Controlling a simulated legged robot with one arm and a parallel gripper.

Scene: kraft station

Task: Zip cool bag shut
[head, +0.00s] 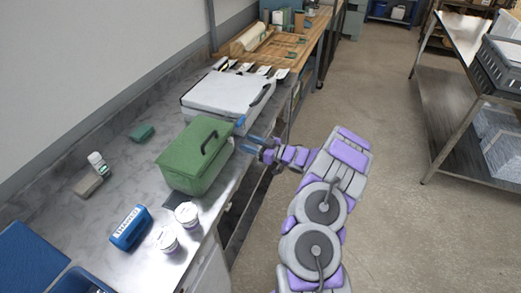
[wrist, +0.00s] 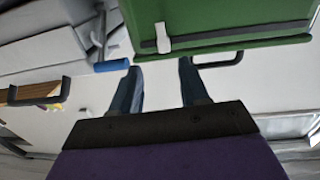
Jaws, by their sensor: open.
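The green cool bag (head: 187,172) stands on the marble counter, with a black handle on its top. In the wrist view the bag (wrist: 235,18) fills the top, with a dark strip along its side and a white tab (wrist: 163,38) on that strip. A black loop shows at the bag's edge. I cannot tell how far the zip is closed. My gripper (head: 250,142) is open and empty, just right of the bag near the counter's edge. In the wrist view the two fingers of my gripper (wrist: 160,70) point toward the bag, apart from the tab.
A white case (head: 222,92) with a blue part (head: 240,123) stands behind the bag. Two white tubs (head: 186,214), a blue box (head: 130,228) and a small green block (head: 142,132) are on the counter. Open floor lies right, before a metal rack (head: 450,100).

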